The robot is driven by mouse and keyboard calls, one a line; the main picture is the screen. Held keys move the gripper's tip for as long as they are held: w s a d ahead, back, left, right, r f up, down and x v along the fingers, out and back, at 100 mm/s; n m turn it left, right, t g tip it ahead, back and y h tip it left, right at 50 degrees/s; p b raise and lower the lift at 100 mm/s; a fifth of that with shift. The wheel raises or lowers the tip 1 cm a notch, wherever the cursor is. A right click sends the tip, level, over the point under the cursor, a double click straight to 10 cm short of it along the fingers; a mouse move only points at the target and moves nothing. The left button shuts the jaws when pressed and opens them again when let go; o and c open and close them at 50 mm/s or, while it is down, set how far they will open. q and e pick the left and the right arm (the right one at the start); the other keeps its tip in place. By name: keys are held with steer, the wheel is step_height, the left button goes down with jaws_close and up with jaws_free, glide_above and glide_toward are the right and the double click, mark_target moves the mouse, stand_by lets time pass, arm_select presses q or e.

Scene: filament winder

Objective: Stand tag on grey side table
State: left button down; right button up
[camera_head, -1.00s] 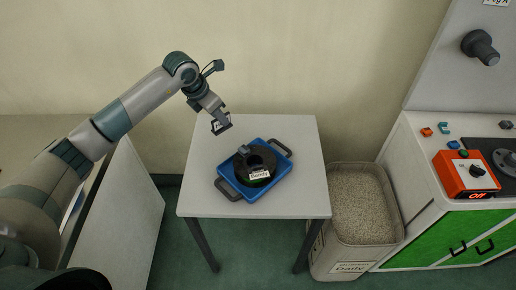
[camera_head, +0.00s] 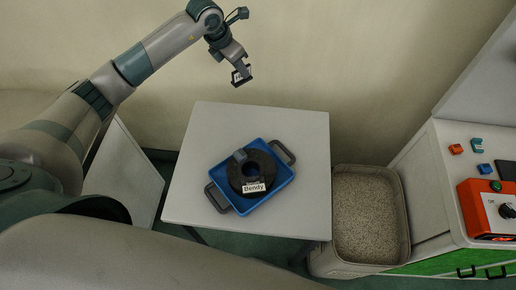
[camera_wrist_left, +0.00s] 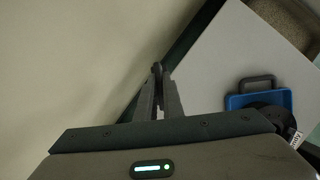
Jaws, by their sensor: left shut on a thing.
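My left gripper (camera_head: 239,71) is shut on a small tag (camera_head: 242,76) with a white face and dark edge. It holds the tag in the air near the wall, above and beyond the back edge of the grey side table (camera_head: 298,122). In the left wrist view the fingers (camera_wrist_left: 158,68) are nearly together, and the tag hardly shows between their tips. The table (camera_wrist_left: 212,62) lies below and to the right there. My right gripper is not in view.
A blue tray (camera_head: 284,180) with dark handles stands on the table, holding a black spool (camera_head: 264,163) labelled "Bendy" (camera_head: 254,188). The tabletop is bare around the tray. A bin of pellets (camera_head: 370,215) stands right of the table, beside a cabinet with an orange control box (camera_head: 478,212).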

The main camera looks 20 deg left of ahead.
arm_select(q)
steer(key=shift+s+r, duration=0.1)
steer(key=shift+s+a+f, duration=0.2)
steer(key=shift+a+f, duration=0.05)
steer(key=shift+f, duration=0.05)
steer(key=s+a+f, duration=0.4)
steer(key=s, duration=0.1)
steer(key=s+a+f+b, duration=0.1)
steer(key=s+a+f, duration=0.1)
steer(key=shift+s+a+f, duration=0.1)
steer(key=shift+s+a, duration=0.25)
steer(key=shift+a, duration=0.05)
steer(key=shift+s+a+f, duration=0.1)
steer(key=shift+s+a, duration=0.1)
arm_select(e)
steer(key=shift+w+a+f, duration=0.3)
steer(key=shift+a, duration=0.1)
arm_select(q)
steer(key=shift+f, duration=0.1)
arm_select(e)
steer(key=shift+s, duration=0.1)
